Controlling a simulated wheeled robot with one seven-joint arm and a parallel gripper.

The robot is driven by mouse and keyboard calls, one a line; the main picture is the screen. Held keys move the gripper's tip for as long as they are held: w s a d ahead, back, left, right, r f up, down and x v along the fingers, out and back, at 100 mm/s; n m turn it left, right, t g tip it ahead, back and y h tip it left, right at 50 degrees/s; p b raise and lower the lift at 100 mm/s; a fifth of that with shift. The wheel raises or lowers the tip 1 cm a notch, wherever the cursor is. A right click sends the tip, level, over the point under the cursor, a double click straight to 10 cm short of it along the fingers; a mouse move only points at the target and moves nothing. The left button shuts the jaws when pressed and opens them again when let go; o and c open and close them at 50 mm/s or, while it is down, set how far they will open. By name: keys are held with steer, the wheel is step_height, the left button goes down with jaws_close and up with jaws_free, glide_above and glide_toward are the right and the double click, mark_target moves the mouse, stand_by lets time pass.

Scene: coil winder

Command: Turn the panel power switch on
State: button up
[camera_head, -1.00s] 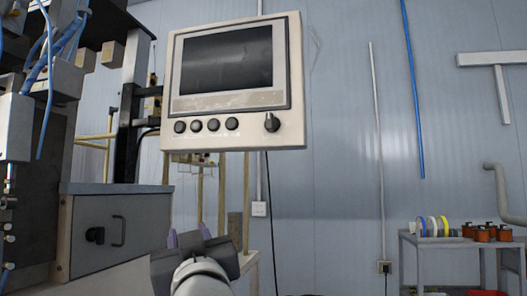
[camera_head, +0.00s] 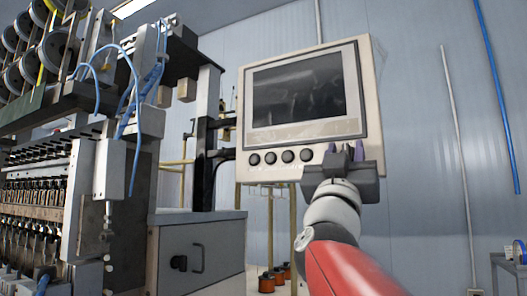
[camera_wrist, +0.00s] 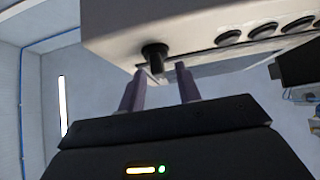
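The control panel (camera_head: 310,165) is a beige box with a dark screen (camera_head: 300,90) and a row of round black buttons (camera_head: 270,158) along its lower edge. In the wrist view its lower face shows the power switch (camera_wrist: 155,53), a black knob with a protruding handle. My gripper (camera_head: 347,154) is raised to the panel's lower right corner and largely hides the switch in the head view. In the wrist view my gripper (camera_wrist: 160,86) is open, its two purple fingers apart, with the knob between and just beyond their tips. I see no finger touching it.
The coil winding machine (camera_head: 60,150) with spools and blue hoses fills the left.

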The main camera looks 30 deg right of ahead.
steer(key=shift+w+d+r, duration=0.1)
jaws_close()
steer(key=shift+m+g+h, duration=0.3)
steer(key=shift+m+g, duration=0.1)
steer(key=m+g+h, duration=0.1)
steer(key=m+g, duration=0.3)
steer(key=m+g+h, duration=0.2)
steer(key=m+g, duration=0.2)
steer(key=m, duration=0.1)
steer(key=shift+w+p, duration=0.1)
steer(key=shift+p, duration=0.2)
steer(key=m+g+y, duration=0.2)
steer(key=m+g, duration=0.1)
steer(key=m, duration=0.2)
steer(key=m+g+y, duration=0.2)
steer(key=m+g, duration=0.1)
steer(key=m, duration=0.2)
steer(key=m+g+y, duration=0.2)
steer(key=m+g, duration=0.2)
steer(key=m, duration=0.2)
steer(key=shift+y, duration=0.3)
steer(key=shift+m+y, duration=0.6)
steer(key=shift+m, duration=0.1)
